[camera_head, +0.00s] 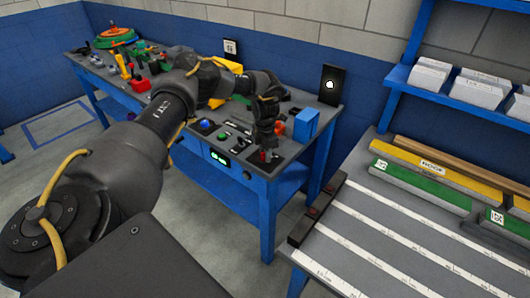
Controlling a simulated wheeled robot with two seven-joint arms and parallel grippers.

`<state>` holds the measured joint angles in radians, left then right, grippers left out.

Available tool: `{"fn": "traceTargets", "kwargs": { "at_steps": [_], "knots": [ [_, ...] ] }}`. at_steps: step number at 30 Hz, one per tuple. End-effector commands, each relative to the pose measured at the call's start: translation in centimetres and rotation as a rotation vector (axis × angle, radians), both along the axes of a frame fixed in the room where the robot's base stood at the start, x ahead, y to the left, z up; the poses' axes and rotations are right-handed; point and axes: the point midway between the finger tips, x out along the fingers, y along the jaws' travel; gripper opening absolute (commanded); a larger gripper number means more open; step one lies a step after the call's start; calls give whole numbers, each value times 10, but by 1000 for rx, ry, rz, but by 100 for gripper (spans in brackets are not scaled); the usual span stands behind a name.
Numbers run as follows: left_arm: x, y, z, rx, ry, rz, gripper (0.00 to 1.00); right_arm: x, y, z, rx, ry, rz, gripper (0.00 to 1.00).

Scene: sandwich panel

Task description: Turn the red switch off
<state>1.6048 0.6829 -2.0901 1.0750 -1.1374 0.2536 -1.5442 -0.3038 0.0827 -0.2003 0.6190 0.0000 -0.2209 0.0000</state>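My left arm reaches in from the left across the grey workbench. My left gripper (265,153) points down at the bench's front right part, over its dark control panel. A small red part (263,156) shows at the fingertips and may be the red switch. It is mostly hidden by the gripper, so its position and whether the fingers touch it cannot be told. The fingers are too small and dark to tell open from shut. My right gripper is not in view.
The panel has a blue button (204,124), a green button (222,137) and a lit green display (218,159). A blue box (307,123) stands right of the gripper. Tools crowd the bench's far left. A second table (390,231) with white strips stands at right.

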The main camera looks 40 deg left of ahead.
Motion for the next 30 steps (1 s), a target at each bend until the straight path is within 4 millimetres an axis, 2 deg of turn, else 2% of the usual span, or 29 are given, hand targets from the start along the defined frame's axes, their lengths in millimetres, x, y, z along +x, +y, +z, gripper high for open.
{"fn": "traceTargets", "kwargs": {
  "at_steps": [1,4,11,17,30],
  "knots": [
    [0,0,0,1,0,0,24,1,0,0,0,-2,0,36],
    [0,0,0,1,0,0,11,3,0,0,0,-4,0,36],
    [0,0,1,0,-1,22,11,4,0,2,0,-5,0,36],
    [0,0,2,-1,0,108,11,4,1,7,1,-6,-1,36],
    [0,0,2,-1,0,495,11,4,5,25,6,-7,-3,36]
  ]
}}
